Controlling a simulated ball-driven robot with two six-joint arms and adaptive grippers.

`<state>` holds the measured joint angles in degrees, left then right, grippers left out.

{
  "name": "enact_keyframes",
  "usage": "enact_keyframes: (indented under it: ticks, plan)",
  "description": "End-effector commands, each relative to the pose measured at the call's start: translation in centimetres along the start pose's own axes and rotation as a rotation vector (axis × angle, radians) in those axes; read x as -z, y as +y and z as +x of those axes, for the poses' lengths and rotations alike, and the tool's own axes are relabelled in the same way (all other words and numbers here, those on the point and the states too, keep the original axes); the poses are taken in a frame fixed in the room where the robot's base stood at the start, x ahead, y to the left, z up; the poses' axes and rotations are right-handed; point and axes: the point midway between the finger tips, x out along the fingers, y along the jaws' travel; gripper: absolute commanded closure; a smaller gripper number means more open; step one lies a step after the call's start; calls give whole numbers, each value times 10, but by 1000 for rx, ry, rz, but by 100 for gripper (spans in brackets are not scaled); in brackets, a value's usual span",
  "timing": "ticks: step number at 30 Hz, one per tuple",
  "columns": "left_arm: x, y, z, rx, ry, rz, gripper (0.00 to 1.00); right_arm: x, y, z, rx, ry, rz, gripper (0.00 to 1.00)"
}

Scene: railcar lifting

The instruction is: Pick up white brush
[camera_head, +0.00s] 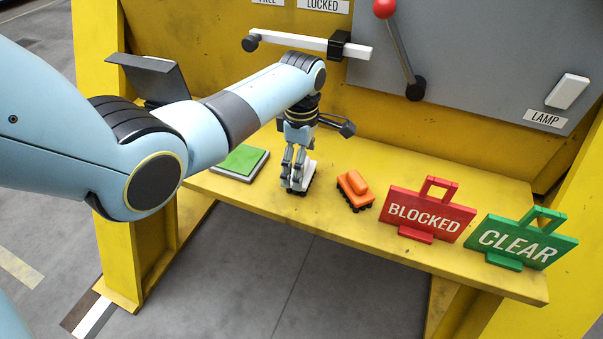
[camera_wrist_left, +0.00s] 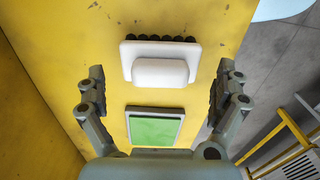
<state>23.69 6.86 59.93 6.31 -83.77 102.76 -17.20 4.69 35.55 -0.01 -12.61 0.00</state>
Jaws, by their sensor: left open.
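The white brush (camera_wrist_left: 160,65) lies on the yellow shelf, with its white handle block facing the camera and dark bristles along one edge. In the head view the white brush (camera_head: 303,184) is partly hidden behind my left gripper (camera_head: 293,178). The left gripper is open and points down at the brush. In the left wrist view its two fingers (camera_wrist_left: 162,95) stand wide apart to either side, with the brush between and beyond them. I cannot tell whether a finger touches it. My right gripper is not in view.
An orange brush (camera_head: 355,189) lies just right of the white one. A green pad (camera_head: 242,160) in a grey tray lies to the left. A red BLOCKED sign (camera_head: 428,214) and a green CLEAR sign (camera_head: 520,241) stand on the yellow shelf (camera_head: 330,225). A lever panel rises behind.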

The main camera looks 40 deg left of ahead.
Motion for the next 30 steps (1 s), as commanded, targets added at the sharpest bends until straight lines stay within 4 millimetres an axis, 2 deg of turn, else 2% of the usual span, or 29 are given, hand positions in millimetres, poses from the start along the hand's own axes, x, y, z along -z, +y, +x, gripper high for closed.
enact_keyframes:
  ticks: [3,10,23,30]
  plan:
    - [0,0,10,0,0,1,0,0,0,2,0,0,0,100]
    - [0,0,11,-1,0,1,1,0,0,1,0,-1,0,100]
    - [0,0,11,0,0,1,57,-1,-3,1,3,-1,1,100]
    - [0,0,10,-1,0,1,57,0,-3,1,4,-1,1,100]
